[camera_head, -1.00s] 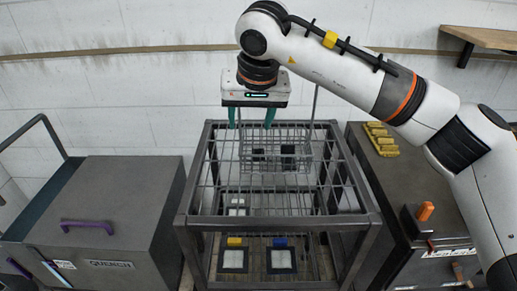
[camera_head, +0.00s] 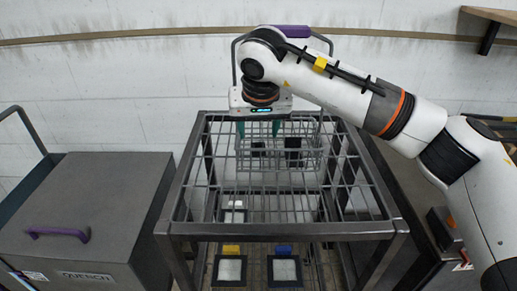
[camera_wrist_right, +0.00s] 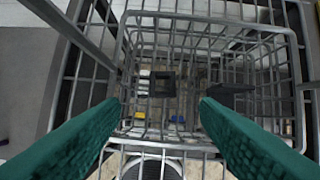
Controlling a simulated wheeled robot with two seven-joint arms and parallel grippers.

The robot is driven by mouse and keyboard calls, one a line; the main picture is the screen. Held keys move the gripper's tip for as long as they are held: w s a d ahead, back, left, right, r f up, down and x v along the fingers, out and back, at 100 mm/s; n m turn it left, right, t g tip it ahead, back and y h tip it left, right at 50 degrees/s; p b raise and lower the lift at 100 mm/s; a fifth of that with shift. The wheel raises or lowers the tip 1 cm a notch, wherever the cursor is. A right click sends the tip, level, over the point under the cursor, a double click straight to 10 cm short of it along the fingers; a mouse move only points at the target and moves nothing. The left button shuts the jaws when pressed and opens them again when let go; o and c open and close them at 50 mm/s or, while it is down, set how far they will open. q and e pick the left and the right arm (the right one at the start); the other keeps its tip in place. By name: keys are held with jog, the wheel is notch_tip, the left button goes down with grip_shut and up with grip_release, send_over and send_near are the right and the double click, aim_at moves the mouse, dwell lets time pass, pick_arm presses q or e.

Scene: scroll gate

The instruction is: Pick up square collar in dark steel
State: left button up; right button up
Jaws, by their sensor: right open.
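A dark square collar with an open middle (camera_wrist_right: 152,84) sits in a wire basket (camera_head: 318,140) in the steel frame. It shows in the head view as a small dark shape (camera_head: 258,150), partly behind bars. My right gripper (camera_head: 258,130) points down over the basket; its green fingers are apart. In the right wrist view the gripper (camera_wrist_right: 160,104) is open and empty, with the collar between and beyond the fingertips. A second dark piece (camera_head: 292,150) stands to the collar's right, near the right finger in the wrist view (camera_wrist_right: 232,92). My left gripper is out of view.
The open steel frame (camera_head: 280,230) has grid bars around the basket. The basket's tall handle has a purple grip (camera_head: 291,31). Pads with yellow (camera_head: 231,249) and blue (camera_head: 284,249) tabs lie below. A grey lidded quench box (camera_head: 95,205) stands left.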

aim_at(259, 143)
jog(key=p+x, duration=0.1)
jog(key=x, duration=0.6)
jog(key=shift+w+d+f, duration=0.1)
jog(key=shift+w, duration=0.1)
jog(key=c, duration=1.1)
